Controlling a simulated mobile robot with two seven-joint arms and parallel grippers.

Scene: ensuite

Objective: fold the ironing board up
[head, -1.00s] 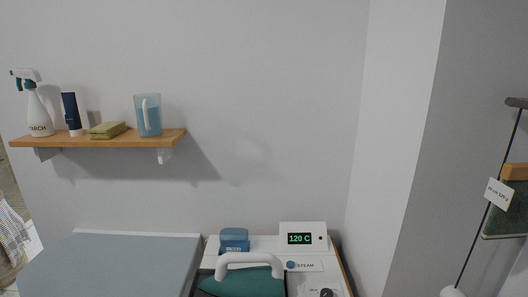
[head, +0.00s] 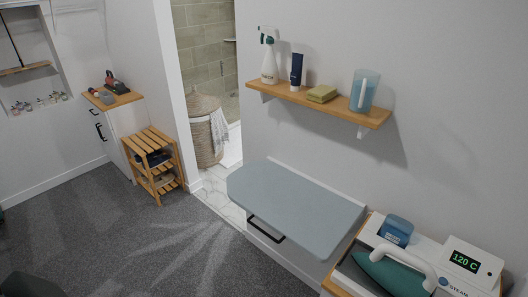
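The ironing board (head: 295,206) is a grey-blue padded panel against the wall, below the shelf. It lies out flat, with its rounded end toward the left. A dark handle or bar (head: 265,229) shows under its front edge. Its top is bare. What holds it up underneath is mostly hidden. Neither of my grippers is in the head view.
An iron (head: 390,272) with a white handle sits on a steam station reading 120 C (head: 465,261), right of the board. A wall shelf (head: 318,101) above holds a spray bottle, tube, sponge and jug. A slatted wooden rack (head: 154,164) and wicker hamper (head: 206,131) stand left. Carpet in front is clear.

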